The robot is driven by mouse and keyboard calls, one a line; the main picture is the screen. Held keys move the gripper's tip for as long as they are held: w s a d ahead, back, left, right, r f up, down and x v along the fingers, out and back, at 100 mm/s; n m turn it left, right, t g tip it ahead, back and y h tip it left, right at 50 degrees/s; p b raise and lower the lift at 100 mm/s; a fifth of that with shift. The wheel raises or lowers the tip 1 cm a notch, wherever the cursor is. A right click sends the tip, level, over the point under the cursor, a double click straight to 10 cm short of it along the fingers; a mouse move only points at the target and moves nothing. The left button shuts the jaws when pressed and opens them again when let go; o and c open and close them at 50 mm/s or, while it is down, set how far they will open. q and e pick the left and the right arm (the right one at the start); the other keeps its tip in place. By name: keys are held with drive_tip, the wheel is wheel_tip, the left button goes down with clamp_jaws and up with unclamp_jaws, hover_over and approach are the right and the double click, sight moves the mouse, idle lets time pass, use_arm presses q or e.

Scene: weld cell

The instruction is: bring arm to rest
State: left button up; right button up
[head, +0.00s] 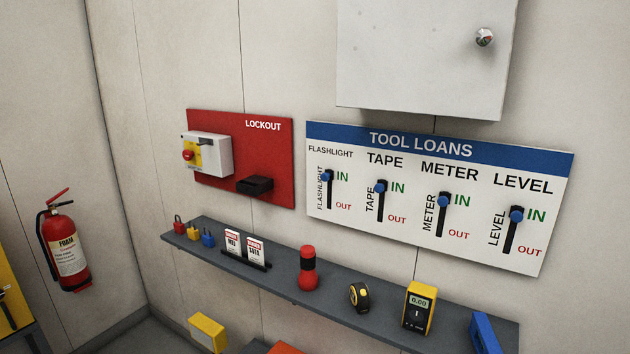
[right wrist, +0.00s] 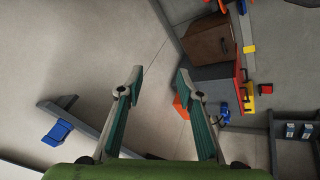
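My right gripper (right wrist: 160,78) shows in the right wrist view with its two fingers apart. Nothing is between the fingertips, and they touch nothing that I can see. Pale floor or wall shows behind the gap. Neither arm nor gripper shows in the head view, and my left gripper is in no view.
A grey shelf (head: 229,264) holds small padlocks, tags, a red flashlight (head: 308,268), a tape measure (head: 359,296), a yellow meter (head: 418,306) and a blue level (head: 485,333). Above are a red lockout board (head: 270,150) and a tool loans board (head: 330,213). An extinguisher (head: 66,245) hangs left.

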drive_tip(key=s+a+f+m+g+y, duration=0.2)
drive_tip(key=s+a+m, duration=0.1)
drive_tip(key=s+a, duration=0.3)
drive_tip(key=s+d+f+g+b, duration=0.1)
drive_tip(key=s+f+b, duration=0.15)
drive_tip(key=f, duration=2.65)
drive_tip(key=s+d+f+g+b, duration=0.1)
drive_tip(key=s+d+f, duration=0.2)
drive_tip(key=s+f, duration=1.4)
drive_tip(key=shift+g, duration=0.3)
drive_tip(key=shift+s+d, duration=0.1)
